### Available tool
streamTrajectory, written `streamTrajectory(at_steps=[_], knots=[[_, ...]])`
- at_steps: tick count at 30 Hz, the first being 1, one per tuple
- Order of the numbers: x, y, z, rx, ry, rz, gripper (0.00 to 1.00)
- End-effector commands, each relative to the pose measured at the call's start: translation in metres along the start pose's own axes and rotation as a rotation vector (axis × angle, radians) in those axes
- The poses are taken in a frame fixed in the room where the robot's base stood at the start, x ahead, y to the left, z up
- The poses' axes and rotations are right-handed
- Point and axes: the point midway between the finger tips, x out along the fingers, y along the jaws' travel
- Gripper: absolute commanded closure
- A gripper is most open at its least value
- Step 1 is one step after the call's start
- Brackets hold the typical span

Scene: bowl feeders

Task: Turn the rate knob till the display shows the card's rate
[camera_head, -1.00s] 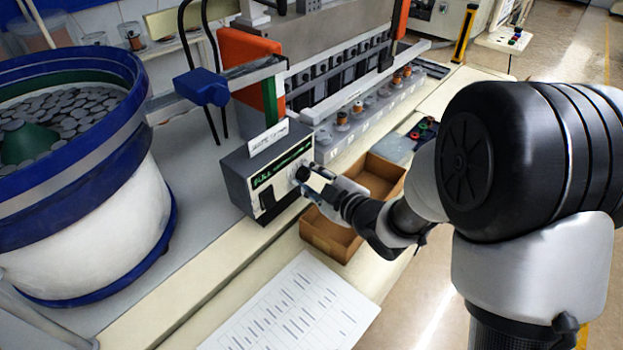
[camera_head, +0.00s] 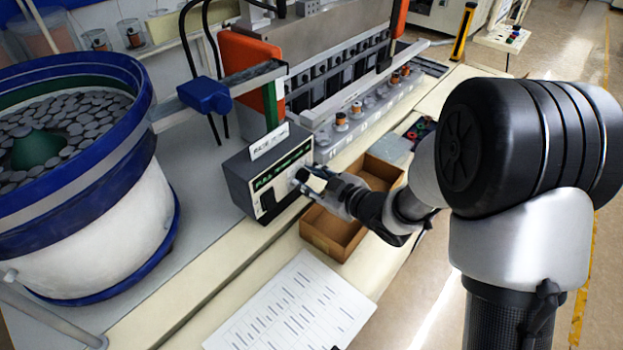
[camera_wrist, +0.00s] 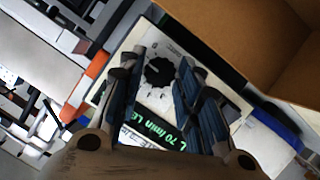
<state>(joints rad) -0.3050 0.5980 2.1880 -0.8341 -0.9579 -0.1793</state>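The control box (camera_head: 262,196) stands at the bench's front edge, with a lit green display on its face. In the wrist view the display (camera_wrist: 158,131) shows green text that seems to include "70/min"; the fingers cover part of it. The round black rate knob (camera_wrist: 158,72) is on the white panel. My gripper (camera_head: 318,178) is at the box's face; in the wrist view its fingers (camera_wrist: 160,64) are open on either side of the knob, with visible gaps. A white card (camera_head: 269,141) stands on the box; its writing is too small to read.
An open cardboard box (camera_head: 330,236) lies just beneath and beside my gripper. A blue-rimmed bowl feeder (camera_head: 105,225) with grey discs stands at left. A printed sheet (camera_head: 290,310) lies at the front. A row of grey fixtures (camera_head: 350,128) runs behind.

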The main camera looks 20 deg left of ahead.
Motion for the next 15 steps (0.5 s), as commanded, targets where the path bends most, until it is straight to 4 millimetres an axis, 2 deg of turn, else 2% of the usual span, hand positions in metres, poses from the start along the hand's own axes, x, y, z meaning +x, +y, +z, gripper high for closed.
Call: streamTrajectory(at_steps=[6, 15], knots=[[0.0, -0.0001, 0.0, -0.001, 0.0, 0.0, 0.51], [-0.0006, 0.0, -0.0001, -0.001, 0.0, 0.0, 0.51]])
